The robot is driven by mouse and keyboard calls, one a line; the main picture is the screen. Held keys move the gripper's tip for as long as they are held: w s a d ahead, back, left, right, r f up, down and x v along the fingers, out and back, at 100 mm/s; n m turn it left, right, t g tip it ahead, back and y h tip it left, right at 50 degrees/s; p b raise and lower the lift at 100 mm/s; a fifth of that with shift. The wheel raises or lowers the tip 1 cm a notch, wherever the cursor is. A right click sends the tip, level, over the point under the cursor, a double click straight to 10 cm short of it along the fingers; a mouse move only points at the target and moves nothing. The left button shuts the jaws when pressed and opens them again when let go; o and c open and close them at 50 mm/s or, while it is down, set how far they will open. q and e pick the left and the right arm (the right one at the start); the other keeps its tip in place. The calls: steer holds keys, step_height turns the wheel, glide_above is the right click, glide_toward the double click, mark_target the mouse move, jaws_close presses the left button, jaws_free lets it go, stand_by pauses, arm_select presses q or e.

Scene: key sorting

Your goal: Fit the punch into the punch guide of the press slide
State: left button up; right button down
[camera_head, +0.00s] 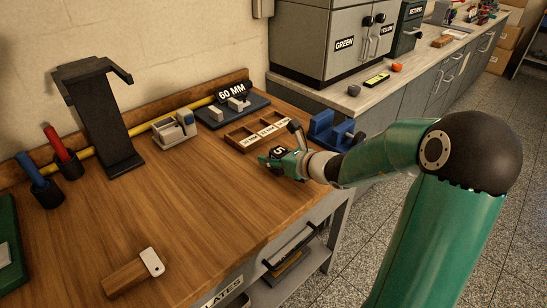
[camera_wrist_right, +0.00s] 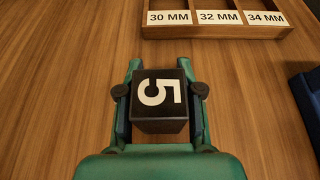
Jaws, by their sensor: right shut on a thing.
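My right gripper (camera_head: 272,160) is at the right part of the wooden bench, its arm coming in from the right. I cannot tell whether the block touches the bench. I cannot pick out the punch or the press slide's punch guide with certainty. My left gripper is not in view.
A wooden tray (camera_head: 235,140) marked 30, 32 and 34 MM lies beyond the gripper. A blue fixture (camera_head: 321,128) stands to its right. The bench middle is clear.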

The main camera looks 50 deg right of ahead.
steer(key=c, duration=0.7)
jaws_free()
steer(key=shift+c, duration=0.2)
